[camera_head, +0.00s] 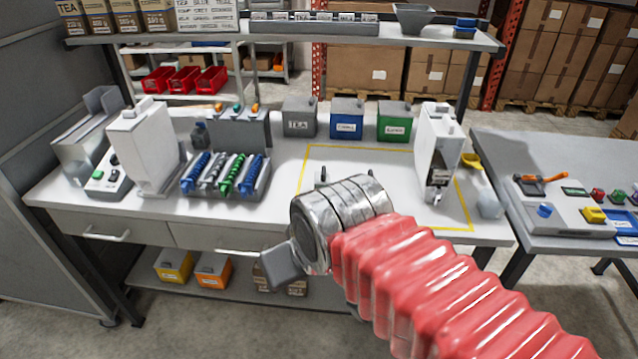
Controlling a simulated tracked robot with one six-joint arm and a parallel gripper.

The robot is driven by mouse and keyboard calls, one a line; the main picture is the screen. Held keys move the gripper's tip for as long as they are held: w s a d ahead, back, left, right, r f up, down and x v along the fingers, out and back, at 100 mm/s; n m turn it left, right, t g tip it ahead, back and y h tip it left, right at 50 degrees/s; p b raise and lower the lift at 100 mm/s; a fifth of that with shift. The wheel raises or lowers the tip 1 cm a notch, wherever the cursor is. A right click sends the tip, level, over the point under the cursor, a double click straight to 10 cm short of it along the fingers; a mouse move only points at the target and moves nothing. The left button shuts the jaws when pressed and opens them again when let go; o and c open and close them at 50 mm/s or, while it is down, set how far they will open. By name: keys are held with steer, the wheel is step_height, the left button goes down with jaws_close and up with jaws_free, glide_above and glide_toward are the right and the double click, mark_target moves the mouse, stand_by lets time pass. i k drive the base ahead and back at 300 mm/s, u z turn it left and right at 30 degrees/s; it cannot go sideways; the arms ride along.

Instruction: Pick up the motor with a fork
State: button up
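I cannot make out for sure a motor with a fork. A small dark mechanism (438,181) shows in the open lower front of the right white dispenser (437,138). Small dark upright parts (322,176) stand out behind my wrist in the yellow-outlined area; I cannot tell what they are. My gripper (283,266) is in front of the bench's front edge, at the end of the metal wrist and red bellows-covered arm. Only one grey finger shows clearly, so its opening is hidden. I see nothing held in it.
A tray of coloured spirals (225,190) lies left on the bench (285,170), near a left white dispenser (143,148). Grey (299,118), blue (346,119) and green (394,121) bins stand behind. A side table (560,155) holds small parts. My arm covers the bench's front middle.

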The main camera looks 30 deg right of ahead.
mark_target(322, 177)
steer(key=i, duration=0.95)
steer(key=z, duration=0.05)
